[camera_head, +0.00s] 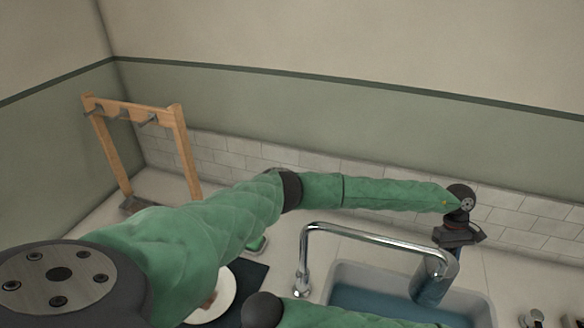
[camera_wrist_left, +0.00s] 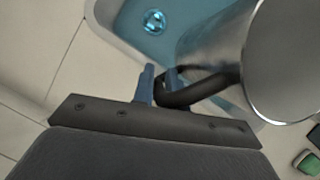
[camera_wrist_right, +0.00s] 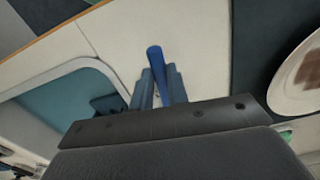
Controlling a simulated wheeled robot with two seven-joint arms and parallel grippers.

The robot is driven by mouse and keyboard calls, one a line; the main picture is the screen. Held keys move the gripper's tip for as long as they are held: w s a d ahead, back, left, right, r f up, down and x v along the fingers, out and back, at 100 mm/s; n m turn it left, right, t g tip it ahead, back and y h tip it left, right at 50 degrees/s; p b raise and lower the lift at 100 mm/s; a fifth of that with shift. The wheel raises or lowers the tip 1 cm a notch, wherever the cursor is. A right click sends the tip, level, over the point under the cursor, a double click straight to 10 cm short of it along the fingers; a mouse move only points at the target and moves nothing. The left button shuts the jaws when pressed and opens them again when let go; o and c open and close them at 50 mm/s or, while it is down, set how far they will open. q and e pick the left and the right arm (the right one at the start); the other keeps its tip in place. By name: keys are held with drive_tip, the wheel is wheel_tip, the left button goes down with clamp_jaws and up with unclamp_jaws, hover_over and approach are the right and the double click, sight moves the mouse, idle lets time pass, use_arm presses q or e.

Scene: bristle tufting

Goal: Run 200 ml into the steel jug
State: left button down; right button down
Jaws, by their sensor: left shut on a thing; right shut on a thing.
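The steel jug (camera_head: 430,283) is over the sink, beneath the end of the chrome tap spout (camera_head: 375,232). In the left wrist view the jug (camera_wrist_left: 212,45) shows its shiny side and dark handle (camera_wrist_left: 200,90). My left gripper (camera_wrist_left: 161,80) is shut on that handle; in the head view it (camera_head: 458,246) points down behind the spout. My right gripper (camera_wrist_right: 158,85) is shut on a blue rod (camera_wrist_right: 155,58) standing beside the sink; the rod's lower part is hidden. I see no clear water stream, and the jug's fill level cannot be told.
The sink (camera_head: 350,275) has a bluish inside and a drain (camera_wrist_left: 153,20). A dark mat (camera_head: 250,280) with a white plate (camera_head: 222,300) lies left of it. A wooden rack (camera_head: 180,140) with hooks stands at the back left. My left arm crosses above the counter.

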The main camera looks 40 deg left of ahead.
drive_tip(key=a+m, duration=0.1)
drive_tip(key=m, duration=0.1)
drive_tip(key=shift+a+m, duration=0.3)
drive_tip(key=shift+a, duration=0.05)
drive_tip(key=a+m, duration=0.1)
drive_tip(key=m, duration=0.1)
drive_tip(key=shift+w+a+m, duration=0.1)
drive_tip(key=shift+a+m, duration=0.2)
drive_tip(key=shift+a, duration=0.05)
drive_tip(key=a+m, duration=0.2)
drive_tip(key=m, duration=0.1)
drive_tip(key=shift+w, duration=0.4)
drive_tip(key=shift+w+a+m, duration=0.3)
drive_tip(key=shift+a+m, duration=0.05)
drive_tip(key=shift+m, duration=0.5)
drive_tip(key=shift+w+a+m, duration=0.25)
drive_tip(key=shift+a+m, duration=0.05)
drive_tip(key=shift+m, duration=0.55)
drive_tip(key=shift+r, duration=0.1)
drive_tip(key=c, duration=1.4)
unclamp_jaws()
drive_tip(key=shift+o, duration=0.2)
wheel_tip(320, 180, up, 7)
drive_tip(key=shift+r, duration=0.2)
